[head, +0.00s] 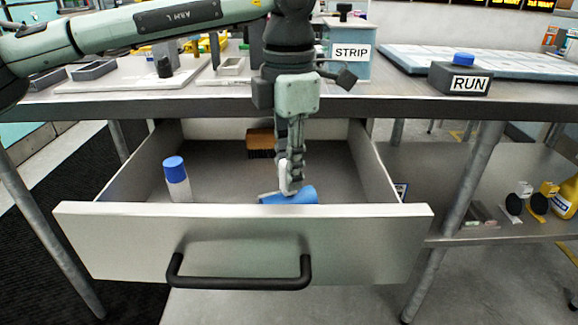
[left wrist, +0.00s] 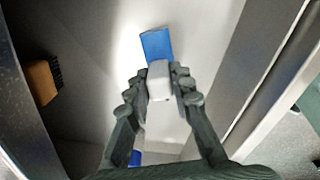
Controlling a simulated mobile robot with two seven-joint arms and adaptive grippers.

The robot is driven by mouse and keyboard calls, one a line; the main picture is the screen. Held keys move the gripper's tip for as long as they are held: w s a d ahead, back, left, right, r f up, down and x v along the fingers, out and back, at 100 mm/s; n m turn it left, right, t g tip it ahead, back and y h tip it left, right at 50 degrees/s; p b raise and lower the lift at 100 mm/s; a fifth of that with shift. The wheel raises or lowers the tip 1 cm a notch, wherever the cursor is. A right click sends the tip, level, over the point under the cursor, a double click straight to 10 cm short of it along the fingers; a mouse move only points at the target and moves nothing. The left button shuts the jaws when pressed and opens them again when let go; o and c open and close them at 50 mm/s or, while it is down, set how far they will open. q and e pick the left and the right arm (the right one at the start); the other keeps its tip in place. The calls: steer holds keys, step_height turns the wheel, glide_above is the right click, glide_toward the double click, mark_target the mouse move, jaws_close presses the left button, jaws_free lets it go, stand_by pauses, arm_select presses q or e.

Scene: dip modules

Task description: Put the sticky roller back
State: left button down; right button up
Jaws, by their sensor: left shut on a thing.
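The sticky roller has a blue roll and a white handle. In the head view its blue roll (head: 293,196) is low inside the open drawer (head: 240,242), just behind the front panel, which hides part of it. My left gripper (head: 289,185) points down into the drawer. In the left wrist view the blue roll (left wrist: 156,45) lies beyond the fingertips, and my left gripper (left wrist: 160,88) is shut on the white handle (left wrist: 160,78) between its fingers. I cannot tell whether the roller touches the drawer floor. My right gripper is not in view.
The worktop (head: 215,98) overhangs the drawer's rear. A RUN button box (head: 461,79) sits on it.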

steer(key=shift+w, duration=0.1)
arm_select(q)
steer(key=c, duration=1.3)
jaws_free()
steer(key=shift+c, duration=0.2)
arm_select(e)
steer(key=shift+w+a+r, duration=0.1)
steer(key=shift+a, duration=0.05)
arm_select(q)
steer(key=shift+r, duration=0.1)
step_height(320, 180, up, 11)
steer(key=shift+f+p, duration=0.1)
steer(key=shift+p, duration=0.25)
steer(key=shift+r, duration=0.6)
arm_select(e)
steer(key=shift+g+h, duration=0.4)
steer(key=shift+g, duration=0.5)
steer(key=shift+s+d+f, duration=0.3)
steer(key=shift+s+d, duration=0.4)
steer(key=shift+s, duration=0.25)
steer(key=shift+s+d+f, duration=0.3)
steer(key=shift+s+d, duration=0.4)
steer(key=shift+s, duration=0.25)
